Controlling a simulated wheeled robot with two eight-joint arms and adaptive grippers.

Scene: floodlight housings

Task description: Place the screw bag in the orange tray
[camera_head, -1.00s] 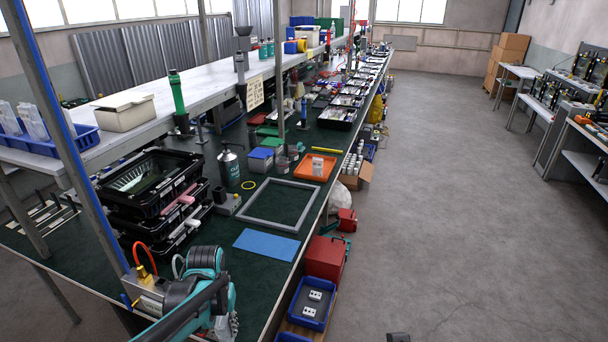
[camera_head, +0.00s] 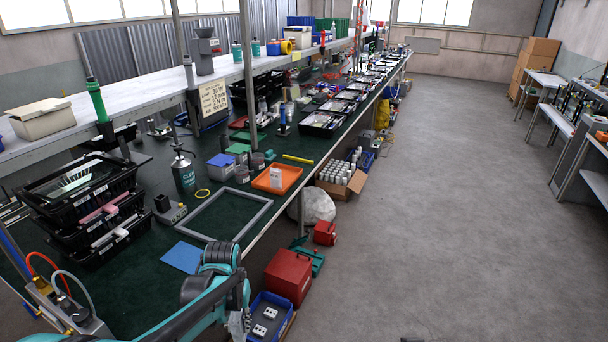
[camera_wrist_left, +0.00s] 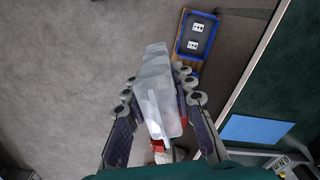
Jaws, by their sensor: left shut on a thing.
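My left gripper (camera_wrist_left: 157,92) is shut on a clear, whitish screw bag (camera_wrist_left: 155,75) in the left wrist view, with a finger on each side and the floor below. Red shows behind the bag's lower end. In the head view my left gripper (camera_head: 238,322) is at the bottom, beside the bench edge; the bag is hard to make out there. The orange tray (camera_head: 262,184) lies on the green bench top, farther along near its right edge, with a small whitish item (camera_head: 275,176) in it. My right gripper is not in view.
A grey frame (camera_head: 256,222) and a blue mat (camera_head: 182,257) lie on the bench before the tray. A spray bottle (camera_head: 184,172) and small bins stand left of it. A red box (camera_head: 288,276) and a blue bin (camera_head: 262,312) are beside the bench.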

